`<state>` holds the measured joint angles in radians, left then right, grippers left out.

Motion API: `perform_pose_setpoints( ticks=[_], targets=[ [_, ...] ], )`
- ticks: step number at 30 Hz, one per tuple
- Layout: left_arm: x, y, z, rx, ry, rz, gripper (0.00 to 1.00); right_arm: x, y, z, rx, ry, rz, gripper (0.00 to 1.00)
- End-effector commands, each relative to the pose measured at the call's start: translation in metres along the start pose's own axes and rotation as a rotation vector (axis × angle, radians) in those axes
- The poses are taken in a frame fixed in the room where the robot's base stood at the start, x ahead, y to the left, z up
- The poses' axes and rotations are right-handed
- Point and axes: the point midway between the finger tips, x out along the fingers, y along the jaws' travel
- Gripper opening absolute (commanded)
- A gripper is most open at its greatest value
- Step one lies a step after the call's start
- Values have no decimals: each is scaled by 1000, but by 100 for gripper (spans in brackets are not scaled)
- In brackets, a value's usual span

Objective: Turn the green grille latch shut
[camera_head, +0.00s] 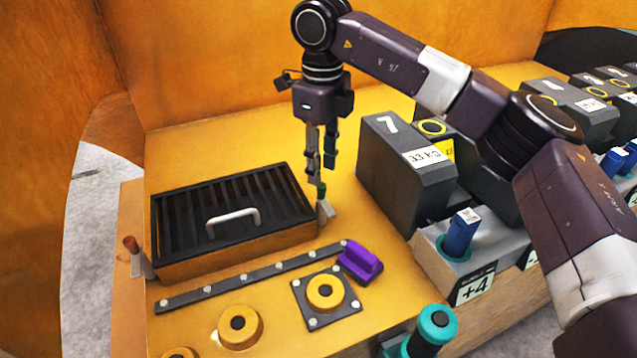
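The green grille latch (322,190) is a small green piece above a light grey bracket (325,211) at the right end of the black slatted grille (285,190). The grille lies flat in a raised yellow frame and has a pale handle (232,220). My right gripper (321,176) points down from above with its fingertips at the latch, partly covering it. I cannot tell whether the fingers are closed on it or just beside it. The latch's exact angle is too small to read. My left gripper is not in view.
An orange-brown latch (130,244) stands at the grille's left end. In front are a dark bolted strip (250,278), a purple block (361,262) and yellow round bosses (325,291). The dark casting marked 7 (400,175) stands close on the right. A teal knob (436,325) is at front.

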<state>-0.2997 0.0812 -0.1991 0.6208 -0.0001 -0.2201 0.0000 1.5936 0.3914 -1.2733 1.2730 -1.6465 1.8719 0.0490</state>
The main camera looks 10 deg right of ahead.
Motion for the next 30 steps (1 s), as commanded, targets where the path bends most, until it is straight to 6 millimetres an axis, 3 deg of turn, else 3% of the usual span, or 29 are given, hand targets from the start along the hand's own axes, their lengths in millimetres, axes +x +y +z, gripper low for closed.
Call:
perform_pose_setpoints(
  ticks=[9, 20, 30],
  targets=[
    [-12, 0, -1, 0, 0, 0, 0, 46, 1, 0, 2, 0, 4, 33],
    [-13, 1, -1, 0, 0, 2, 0, 56, 1, 0, 3, -2, 4, 33],
    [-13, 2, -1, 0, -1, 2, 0, 55, 1, 0, 3, -2, 4, 0]
  ],
)
